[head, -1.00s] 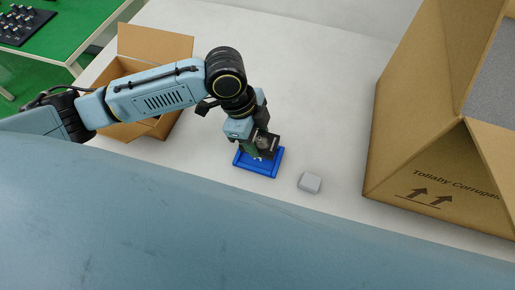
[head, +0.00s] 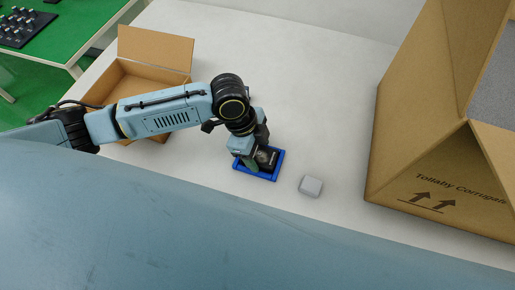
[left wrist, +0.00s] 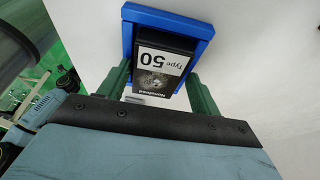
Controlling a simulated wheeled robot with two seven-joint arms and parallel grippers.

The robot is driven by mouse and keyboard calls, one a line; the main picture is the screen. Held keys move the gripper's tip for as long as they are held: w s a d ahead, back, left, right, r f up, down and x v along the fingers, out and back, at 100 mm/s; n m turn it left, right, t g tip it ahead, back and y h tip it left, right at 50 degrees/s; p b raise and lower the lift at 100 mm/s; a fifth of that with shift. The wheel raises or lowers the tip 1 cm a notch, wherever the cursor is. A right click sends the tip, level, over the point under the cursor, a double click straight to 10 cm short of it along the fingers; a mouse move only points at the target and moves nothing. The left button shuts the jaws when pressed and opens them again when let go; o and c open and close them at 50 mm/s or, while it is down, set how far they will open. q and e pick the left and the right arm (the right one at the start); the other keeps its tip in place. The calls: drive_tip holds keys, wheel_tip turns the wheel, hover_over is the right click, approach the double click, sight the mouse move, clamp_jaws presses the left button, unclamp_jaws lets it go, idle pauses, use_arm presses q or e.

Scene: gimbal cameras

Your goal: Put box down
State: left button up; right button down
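A black box (head: 268,158) with a white label reading "Type 50" is between the green fingers of my left gripper (head: 258,162). In the left wrist view the box (left wrist: 162,62) has a finger against each side of the gripper (left wrist: 160,85), so it is shut on the box. A shallow blue tray (head: 273,177) lies on the white table directly under the box. The box appears within the tray's rim; its underside is hidden, so I cannot tell whether it touches the tray floor. My right gripper is in neither view.
A small grey block (head: 310,186) lies right of the tray. A large open cardboard carton (head: 420,160) stands at the right, and a smaller open carton (head: 155,50) stands behind my left arm. The white table (head: 310,90) is clear behind the tray.

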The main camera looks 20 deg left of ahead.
use_arm(q)
drive_tip(key=shift+o, duration=0.2)
drive_tip(key=shift+s, duration=0.25)
drive_tip(key=p+v, duration=0.1)
drive_tip(key=v, duration=1.1)
drive_tip(key=shift+w, duration=0.15)
drive_tip(key=shift+r, duration=0.1)
